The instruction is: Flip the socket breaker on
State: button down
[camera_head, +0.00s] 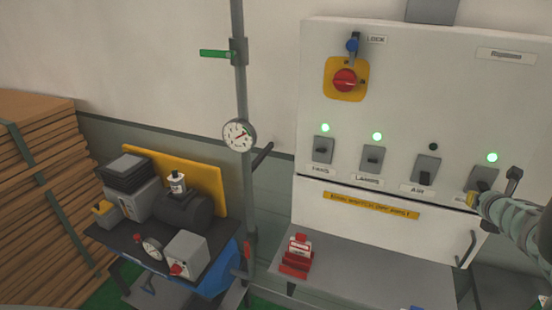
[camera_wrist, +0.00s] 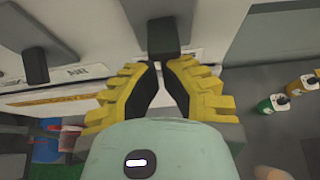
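The breaker panel (camera_head: 400,110) carries a row of grey toggle breakers. The rightmost breaker (camera_head: 482,178) has a lit green lamp (camera_head: 492,157) above it. Its label is mostly hidden by my gripper, so I cannot read it as the socket one. My gripper (camera_head: 474,198) is at the lower edge of this breaker. In the wrist view, the yellow fingers (camera_wrist: 158,68) come together at their tips with only a narrow gap and nothing held between them. The dark breaker lever (camera_wrist: 163,38) lies just ahead of the tips; I cannot tell whether they touch it.
The fans breaker (camera_head: 323,150) and lamps breaker (camera_head: 372,158) have lit green lamps; the air breaker (camera_head: 425,169) has a dark lamp. A red rotary lock switch (camera_head: 345,80) is upper left. A grey shelf (camera_head: 350,275) with a red device (camera_head: 298,255) is below.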

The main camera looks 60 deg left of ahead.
jog(key=shift+r, duration=0.15)
jog(key=shift+r+p, duration=0.8)
jog(key=shift+p, duration=0.2)
jog(key=shift+s+f, duration=0.1)
jog(key=shift+f, duration=0.1)
jog(key=p+v, duration=0.6)
jog(key=v, duration=0.3)
jog(key=shift+s+d, duration=0.25)
dwell(0.4)
